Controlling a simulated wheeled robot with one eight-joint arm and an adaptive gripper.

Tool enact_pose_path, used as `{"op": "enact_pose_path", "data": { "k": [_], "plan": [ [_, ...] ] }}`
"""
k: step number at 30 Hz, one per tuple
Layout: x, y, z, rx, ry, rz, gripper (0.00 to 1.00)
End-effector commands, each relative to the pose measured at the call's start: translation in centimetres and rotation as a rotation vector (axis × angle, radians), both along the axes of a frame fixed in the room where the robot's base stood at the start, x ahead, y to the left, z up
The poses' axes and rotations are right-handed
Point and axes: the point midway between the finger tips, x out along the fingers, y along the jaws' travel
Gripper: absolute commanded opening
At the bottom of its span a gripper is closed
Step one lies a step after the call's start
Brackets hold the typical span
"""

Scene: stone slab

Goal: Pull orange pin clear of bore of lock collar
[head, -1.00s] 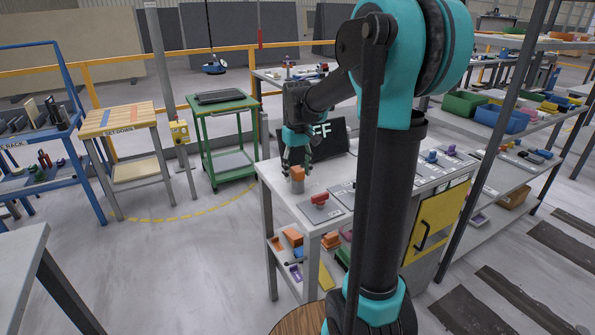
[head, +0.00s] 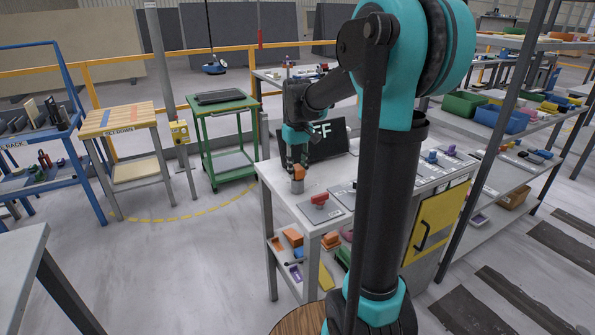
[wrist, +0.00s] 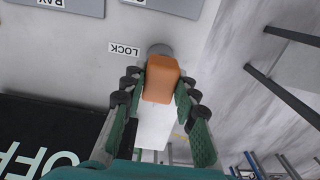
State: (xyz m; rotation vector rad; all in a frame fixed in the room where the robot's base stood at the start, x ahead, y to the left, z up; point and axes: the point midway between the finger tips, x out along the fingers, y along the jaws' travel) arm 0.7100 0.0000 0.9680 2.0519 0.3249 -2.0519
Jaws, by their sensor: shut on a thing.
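The orange pin (head: 298,173) is a blocky orange piece standing at the top of the grey lock collar (head: 297,187), near the left corner of the white table. My gripper (head: 297,167) reaches down from above and is shut on the orange pin. In the wrist view the orange pin (wrist: 161,80) sits between my dark finger pads. The round grey collar (wrist: 160,50) shows just beyond it, partly hidden by the pin. The bore is hidden, so how deep the pin sits cannot be seen.
The white table (head: 276,178) carries the collar. A red piece on a grey plate (head: 335,210) lies to its right. A dark board reading OFF (head: 326,143) stands behind my gripper. A LOCK label (wrist: 125,50) lies beside the collar. Open floor lies left of the table.

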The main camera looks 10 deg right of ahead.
Motion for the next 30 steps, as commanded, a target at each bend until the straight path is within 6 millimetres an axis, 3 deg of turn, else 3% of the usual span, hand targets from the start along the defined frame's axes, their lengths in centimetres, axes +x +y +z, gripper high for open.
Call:
{"op": "enact_pose_path", "data": {
  "k": [30],
  "plan": [
    [0.0,0.0,3.7,0.000,0.000,0.000,0.00]
  ]
}}
